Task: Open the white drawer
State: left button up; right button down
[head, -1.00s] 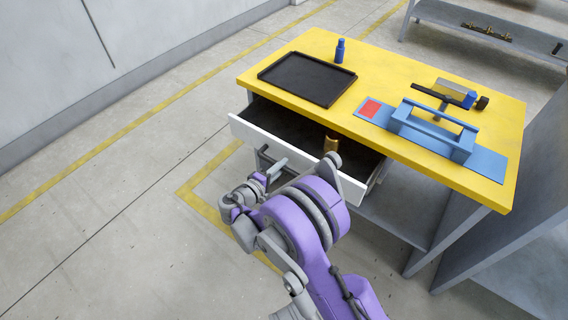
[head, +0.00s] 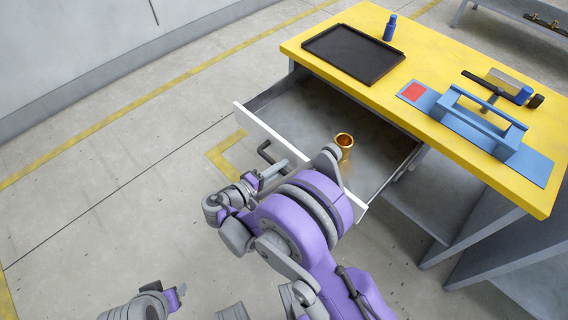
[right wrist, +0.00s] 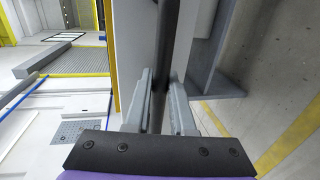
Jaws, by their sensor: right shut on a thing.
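The white drawer (head: 258,123) under the yellow workbench stands pulled well out, and its grey inside shows in the head view. A gold cup (head: 344,142) stands in it, toward the right. The dark bar handle (head: 265,152) is on the drawer's outer face, partly hidden by my right arm. My right gripper (head: 274,172) is shut on the handle. In the right wrist view the dark bar (right wrist: 162,50) runs between the two fingers (right wrist: 159,100). Part of my left gripper (head: 177,294) shows at the bottom left, away from the drawer; its fingers are not clear.
The yellow bench top (head: 420,98) holds a black tray (head: 353,55), a blue bottle (head: 389,28) and a blue fixture (head: 480,122) with a tool on it. A grey cabinet side (head: 530,260) stands at the lower right. The floor left of the drawer is clear.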

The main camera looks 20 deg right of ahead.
jog(key=c, duration=0.8)
grip_release()
jog(key=shift+o, duration=0.2)
jog(key=p+v, duration=0.1)
jog(key=v, duration=1)
jog(key=shift+p, duration=0.35)
jog(key=shift+d+f, duration=0.1)
